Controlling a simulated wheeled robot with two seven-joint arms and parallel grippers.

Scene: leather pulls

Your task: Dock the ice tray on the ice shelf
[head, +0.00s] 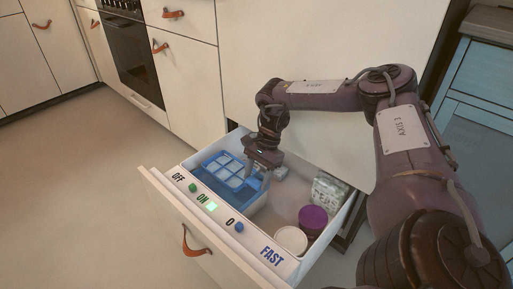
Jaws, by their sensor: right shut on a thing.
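The ice tray (227,170) is blue with pale square cells and sits in the left part of the open drawer. A darker blue piece, which looks like the ice shelf (226,199), shows in front of and around it. I cannot tell whether the tray is seated on it. My right gripper (261,178) points down into the drawer and is shut on the right end of the ice tray; its fingers hide that end. My left gripper is not in view.
The drawer front (179,219) has labels OFF, ON and FAST, small coloured buttons and an orange leather pull (193,243). A purple-lidded tub (313,217), a white-lidded tub (291,240) and a patterned bag (329,189) fill the drawer's right side. Floor at left is clear.

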